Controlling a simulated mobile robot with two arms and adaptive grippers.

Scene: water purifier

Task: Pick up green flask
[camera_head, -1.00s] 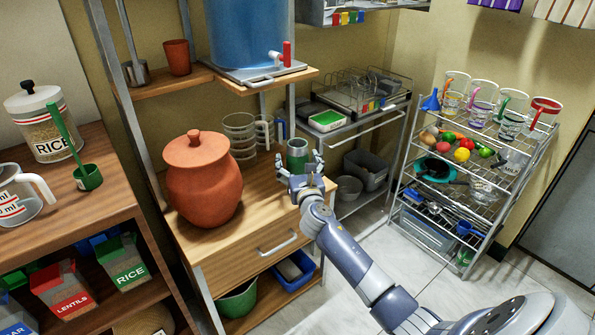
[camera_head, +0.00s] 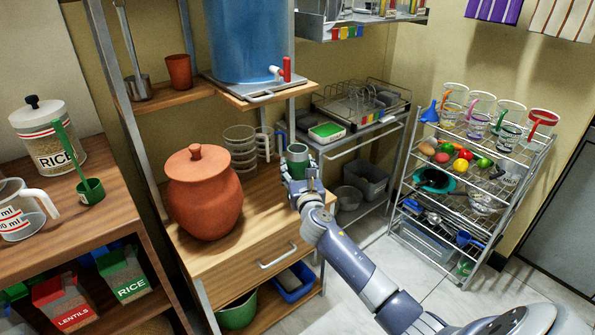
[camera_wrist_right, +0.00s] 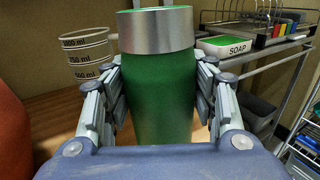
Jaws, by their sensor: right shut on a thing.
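The green flask (camera_head: 298,155) is a green cylinder with a silver band at its top. It is upright over the wooden cabinet top (camera_head: 262,205), between the clay pot and the metal rack. In the right wrist view the flask (camera_wrist_right: 160,85) fills the middle, with finger links pressed along both sides. My right gripper (camera_head: 300,175) is shut on it; it also shows in the wrist view (camera_wrist_right: 160,105). The flask's bottom is hidden by the gripper, so I cannot tell how far it is from the cabinet top. My left gripper is not in view.
A terracotta pot (camera_head: 203,195) stands left of the flask. Stacked measuring cups (camera_head: 240,147) stand behind it. A blue water tank (camera_head: 247,40) is on the shelf above. A metal rack with a soap box (camera_head: 327,131) is to the right.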

